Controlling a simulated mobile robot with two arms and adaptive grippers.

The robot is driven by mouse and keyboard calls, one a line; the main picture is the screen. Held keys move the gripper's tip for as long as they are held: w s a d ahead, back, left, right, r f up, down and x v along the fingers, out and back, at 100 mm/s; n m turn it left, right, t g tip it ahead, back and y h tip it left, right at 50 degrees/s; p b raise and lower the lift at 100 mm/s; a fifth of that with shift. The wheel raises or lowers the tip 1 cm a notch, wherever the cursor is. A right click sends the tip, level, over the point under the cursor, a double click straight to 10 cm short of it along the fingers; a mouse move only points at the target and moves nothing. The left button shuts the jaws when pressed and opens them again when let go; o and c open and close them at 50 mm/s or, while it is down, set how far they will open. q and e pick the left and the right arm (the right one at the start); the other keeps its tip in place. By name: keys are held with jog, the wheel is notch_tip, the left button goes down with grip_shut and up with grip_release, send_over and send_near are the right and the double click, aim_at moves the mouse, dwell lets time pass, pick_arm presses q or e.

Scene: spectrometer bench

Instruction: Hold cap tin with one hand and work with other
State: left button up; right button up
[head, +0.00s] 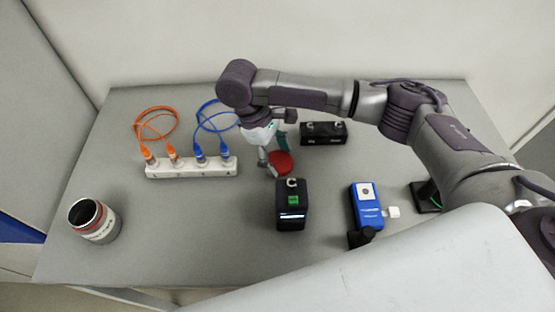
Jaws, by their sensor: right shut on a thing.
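An open cylindrical tin (95,221) with a red band, a pale label and a dark inside stands at the table's left front. It is probably the cap tin. My right gripper (271,159) points down over the middle of the table, far from the tin. It is shut on a flat red round piece (281,163), held just behind a black box. The grip itself is partly hidden by the wrist. My left gripper is not in view.
The black box (291,206) has a green label and a lit display. A white connector strip (192,169) holds orange cables (155,124) and blue cables (213,117). A black block (324,133) stands at the back, a blue device (366,205) to the right. The table (185,230) is clear between tin and box.

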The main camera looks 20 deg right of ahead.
aim_at(280, 161)
notch_tip(280, 161, up, 8)
jog(key=shift+r+p, duration=0.25)
jog(key=shift+p, duration=0.05)
jog(key=s+d+r+m+g+y, duration=0.1)
jog(key=s+d+r+m+y, duration=0.2)
jog(key=m, duration=0.6)
jog(key=shift+s+d+r, duration=0.7)
jog(key=shift+d+r, duration=0.2)
jog(key=shift+d, duration=0.35)
